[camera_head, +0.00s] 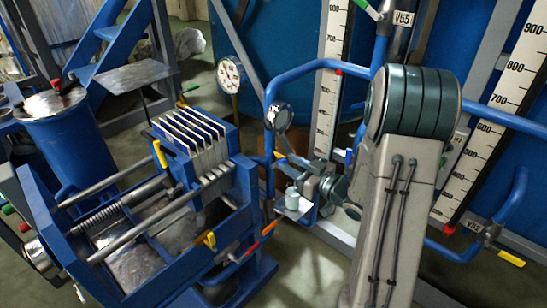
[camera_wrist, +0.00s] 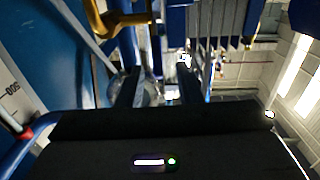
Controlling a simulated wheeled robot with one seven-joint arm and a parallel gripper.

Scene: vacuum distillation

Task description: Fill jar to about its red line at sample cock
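A small pale jar (camera_head: 292,197) stands on a small plate (camera_head: 302,211) in the middle of the head view. Its red line is too small to make out. My gripper (camera_head: 310,188) is low beside the jar, on its right, partly hidden by my arm. In the wrist view the two dark fingers of my gripper (camera_wrist: 158,88) are apart. A clear, rounded glassy shape shows between and beyond them, but I cannot tell whether it is the jar. I cannot tell any liquid level. The sample cock cannot be picked out surely.
A blue filter press (camera_head: 75,242) with pale plates fills the left. A round gauge (camera_head: 229,75) and blue pipe (camera_head: 300,70) stand behind the jar. Graduated scales (camera_head: 328,85) are on the blue tanks.

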